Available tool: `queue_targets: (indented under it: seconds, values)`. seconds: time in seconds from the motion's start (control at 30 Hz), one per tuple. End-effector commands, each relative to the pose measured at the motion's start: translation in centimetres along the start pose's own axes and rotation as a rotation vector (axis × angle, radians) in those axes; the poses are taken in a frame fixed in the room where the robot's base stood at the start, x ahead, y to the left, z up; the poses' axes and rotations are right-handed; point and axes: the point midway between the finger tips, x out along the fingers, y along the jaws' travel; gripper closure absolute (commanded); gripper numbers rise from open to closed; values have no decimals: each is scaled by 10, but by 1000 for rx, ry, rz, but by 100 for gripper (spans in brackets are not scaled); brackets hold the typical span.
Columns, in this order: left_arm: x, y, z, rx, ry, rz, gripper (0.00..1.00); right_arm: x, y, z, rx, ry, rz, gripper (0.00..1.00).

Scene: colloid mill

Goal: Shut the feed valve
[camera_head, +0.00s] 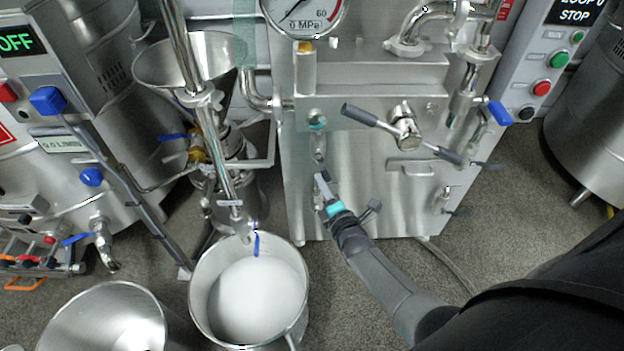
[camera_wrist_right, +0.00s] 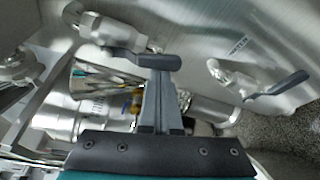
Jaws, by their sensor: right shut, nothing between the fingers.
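My right gripper (camera_head: 322,180) is at the front of the steel machine (camera_head: 380,190), just below a small valve (camera_head: 318,148) on its left side. Its fingers are shut with nothing between them. In the right wrist view the closed fingertips (camera_wrist_right: 158,72) are right at the grey lever (camera_wrist_right: 145,60) of a steel valve (camera_wrist_right: 103,28); I cannot tell whether they touch it. A second valve with a dark lever (camera_wrist_right: 275,88) is to the right there. No readable label shows which valve is the feed valve. My left gripper is not in view.
A steel hopper (camera_head: 190,58) with brass fitting (camera_head: 197,152) stands left of the machine. A bucket of white material (camera_head: 198,290) and another steel vessel (camera_head: 105,320) stand on the floor. A long grey handle (camera_head: 360,115) sticks out above my gripper.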

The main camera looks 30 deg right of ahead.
Motion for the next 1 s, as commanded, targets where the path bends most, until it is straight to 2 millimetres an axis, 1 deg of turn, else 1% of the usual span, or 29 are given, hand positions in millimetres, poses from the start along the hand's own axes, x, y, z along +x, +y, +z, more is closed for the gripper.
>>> queue_targets:
  seconds: [0.27,0.47,0.6,0.83,1.0]
  values:
    - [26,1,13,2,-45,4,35,-3,2,10,-122,-4,-43,100]
    - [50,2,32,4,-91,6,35,-6,3,19,-261,-4,-93,100]
    - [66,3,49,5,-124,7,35,-9,4,27,-378,-4,-134,100]
    - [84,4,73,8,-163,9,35,-13,7,40,-587,-5,-206,100]
    - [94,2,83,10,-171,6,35,-16,12,48,-739,-5,-259,100]
